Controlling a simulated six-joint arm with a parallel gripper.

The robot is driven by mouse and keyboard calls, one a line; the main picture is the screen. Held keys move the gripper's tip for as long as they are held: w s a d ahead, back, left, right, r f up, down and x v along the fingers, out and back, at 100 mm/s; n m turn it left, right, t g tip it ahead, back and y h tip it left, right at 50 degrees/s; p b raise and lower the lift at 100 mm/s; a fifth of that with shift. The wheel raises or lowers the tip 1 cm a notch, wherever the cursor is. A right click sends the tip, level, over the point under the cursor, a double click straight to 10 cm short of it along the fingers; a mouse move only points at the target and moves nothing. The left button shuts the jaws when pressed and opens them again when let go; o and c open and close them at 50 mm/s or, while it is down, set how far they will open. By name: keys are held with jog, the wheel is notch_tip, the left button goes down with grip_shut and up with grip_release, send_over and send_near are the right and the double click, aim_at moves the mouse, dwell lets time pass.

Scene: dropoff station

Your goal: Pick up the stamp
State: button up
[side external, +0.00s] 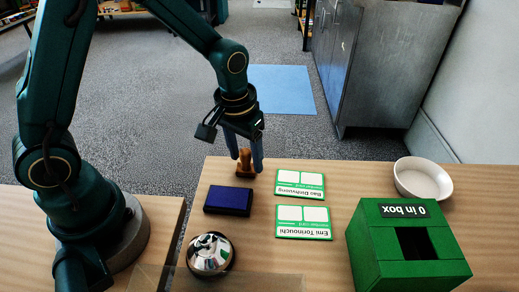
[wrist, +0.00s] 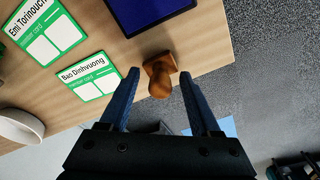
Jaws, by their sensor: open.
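The stamp (side external: 245,163) is a small brown wooden piece with a rounded handle, standing near the far edge of the table. It also shows in the wrist view (wrist: 160,76), near the table edge. My gripper (side external: 246,165) is above it, pointing down, with its blue fingers apart. In the side view the fingers appear on either side of the stamp. In the wrist view the stamp shows between and slightly beyond the fingertips (wrist: 160,80). I cannot tell whether a finger touches it.
A dark blue ink pad (side external: 228,201) lies close to the stamp. Two green-edged member cards (side external: 300,183) lie to the right. A silver bell (side external: 210,254), a green box (side external: 375,250) with a square opening and a white bowl (side external: 423,179) stand on the table (side external: 335,180).

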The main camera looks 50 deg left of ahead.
jog(key=shift+f, duration=0.25)
jog(key=shift+c, duration=0.3)
grip_shut()
jog(key=shift+r, duration=0.1)
jog(key=shift+r, duration=0.5)
jog(key=r, duration=0.2)
jog(key=a+r, duration=0.1)
jog(key=shift+s+r, duration=0.1)
jog(key=shift+r, duration=0.25)
jog(key=s+a+r, duration=0.4)
jog(key=a+r, duration=0.2)
jog(key=a, duration=0.4)
jog(key=shift+s+r, duration=0.1)
